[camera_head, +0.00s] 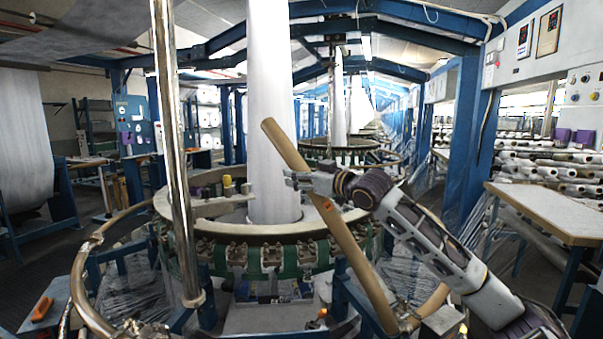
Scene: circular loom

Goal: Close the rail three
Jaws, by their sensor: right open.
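The circular loom (250,232) stands in front of me, with a tall white fabric tube (272,110) rising from its centre. A tan rail section (345,245), which I take to be rail three, stands tilted up, leaning to the upper left from a low joint at the front right. My right gripper (298,181) is open at the upper part of this rail and hides a short stretch of it. I cannot tell whether the rail lies between the fingers or whether they touch it. My left gripper is not in view.
A shiny vertical pole (176,150) stands at the left front. A curved low rail (82,285) runs around the loom's left side. A white-topped table (555,212) stands at the right. An orange-handled tool (42,308) lies at the lower left.

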